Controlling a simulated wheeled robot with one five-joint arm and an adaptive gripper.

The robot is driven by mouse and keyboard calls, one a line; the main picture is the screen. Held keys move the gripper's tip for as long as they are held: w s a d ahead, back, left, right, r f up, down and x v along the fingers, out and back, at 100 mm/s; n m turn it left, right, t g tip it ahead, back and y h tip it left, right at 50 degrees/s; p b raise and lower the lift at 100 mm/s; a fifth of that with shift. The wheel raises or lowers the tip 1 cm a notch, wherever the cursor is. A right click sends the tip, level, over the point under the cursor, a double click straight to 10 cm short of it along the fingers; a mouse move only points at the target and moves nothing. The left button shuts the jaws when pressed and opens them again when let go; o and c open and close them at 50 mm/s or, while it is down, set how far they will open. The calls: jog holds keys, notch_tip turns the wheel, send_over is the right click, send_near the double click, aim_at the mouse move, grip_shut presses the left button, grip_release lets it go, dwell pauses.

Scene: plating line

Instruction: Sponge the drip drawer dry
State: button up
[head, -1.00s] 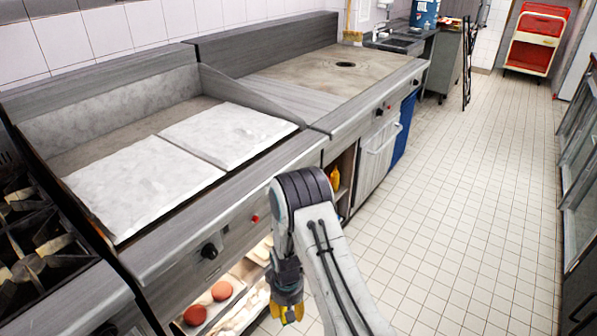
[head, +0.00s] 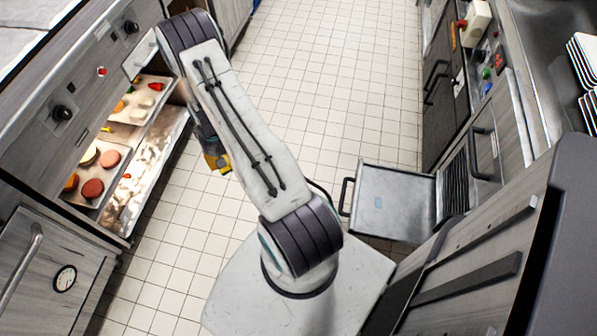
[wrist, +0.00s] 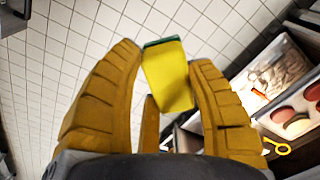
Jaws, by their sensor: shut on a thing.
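My gripper (head: 216,161) hangs over the tiled floor left of centre in the head view, partly hidden by my arm. In the wrist view my gripper (wrist: 166,68) is shut on a yellow sponge (wrist: 170,85) with a green layer at its far end. The sponge is held clear of any surface. A grey metal drawer (head: 395,190) with a dark handle stands pulled out from the right-hand counter, well to the right of my gripper. A small pale mark shows on its bottom. I cannot tell how wet it is.
Left is a counter with open shelves; trays (head: 104,178) there hold patties and other food. An oven door (head: 45,265) with a dial is at lower left. Stacked plates (head: 585,70) stand at upper right. The tiled aisle (head: 320,80) between the counters is clear.

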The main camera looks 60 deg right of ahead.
jog(key=s+d+f+m+b, duration=0.2)
jog(key=s+d+f, duration=0.15)
jog(key=d, duration=0.25)
jog(key=s+d+f+m+b, duration=0.2)
jog(key=d+f+b, duration=0.15)
jog(key=d, duration=0.25)
jog(key=m+b, duration=1.1)
jog(key=b, duration=0.3)
send_over(371, 204)
notch_tip(371, 204, down, 18)
jog(key=shift+w+a+f, duration=0.1)
jog(key=shift+f, duration=0.8)
jog(key=shift+w+a+f, duration=0.1)
jog(key=shift+f, duration=0.8)
jog(key=shift+f+b, duration=0.5)
jog(key=shift+f, duration=0.4)
jog(key=shift+f+b, duration=0.9)
jog(key=shift+f, duration=0.1)
jog(key=shift+s+d, duration=0.1)
jog(key=shift+s, duration=0.05)
